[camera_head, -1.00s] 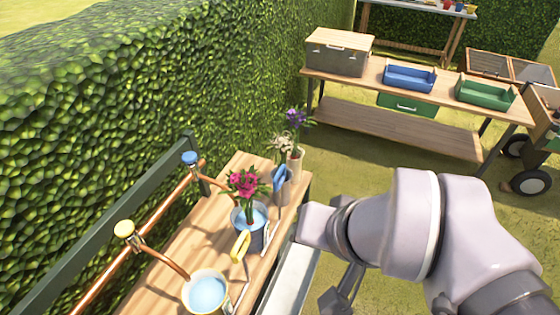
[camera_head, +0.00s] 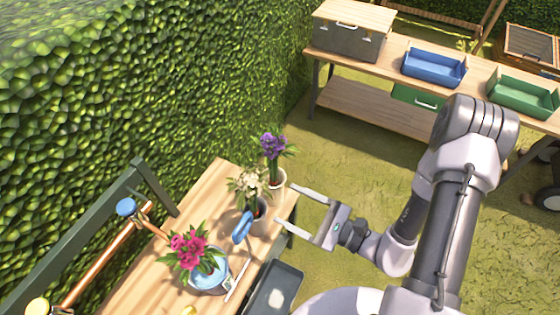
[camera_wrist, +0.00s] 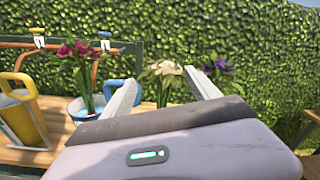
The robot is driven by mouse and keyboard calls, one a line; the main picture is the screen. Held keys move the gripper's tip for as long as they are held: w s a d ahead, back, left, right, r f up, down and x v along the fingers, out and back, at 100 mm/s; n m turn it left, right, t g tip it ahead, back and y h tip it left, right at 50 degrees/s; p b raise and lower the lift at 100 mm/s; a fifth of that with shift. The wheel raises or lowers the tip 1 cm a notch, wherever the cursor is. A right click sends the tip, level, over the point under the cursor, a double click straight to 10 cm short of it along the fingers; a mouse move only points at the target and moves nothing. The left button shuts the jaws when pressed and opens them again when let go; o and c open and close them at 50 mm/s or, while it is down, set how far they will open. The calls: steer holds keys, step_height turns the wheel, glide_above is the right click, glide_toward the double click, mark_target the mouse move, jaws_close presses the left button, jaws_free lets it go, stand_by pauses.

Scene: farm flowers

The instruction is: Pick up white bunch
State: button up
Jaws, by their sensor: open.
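My gripper also fills the lower wrist view (camera_wrist: 160,88).
Purple flowers (camera_head: 271,146) stand in a pot just behind. Pink flowers (camera_head: 188,247) stand in a blue-watered bucket in front, with a blue-handled tool (camera_head: 242,227) between. A tall hedge backs the wooden bench (camera_head: 150,280). Another table holds a blue tray (camera_head: 434,66) and a green tray (camera_head: 523,95).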

mark_target(258, 187)
steer(key=shift+m+t+h, duration=0.3)
steer(key=shift+m+t, duration=0.3)
steer(key=x, duration=0.4)
steer(key=f+b+x, duration=0.1)
steer(key=x, duration=0.6)
steer(key=shift+w+a+f+b, duration=0.15)
steer(key=shift+w+f+b, duration=0.2)
steer(key=shift+f+b, duration=0.05)
steer(key=x, duration=0.3)
steer(key=b+x, duration=0.1)
steer(key=x, duration=0.1)
steer(key=shift+w+a+f, duration=0.15)
steer(key=shift+a+f, duration=0.05)
steer(key=shift+f, duration=0.2)
jaws_close()
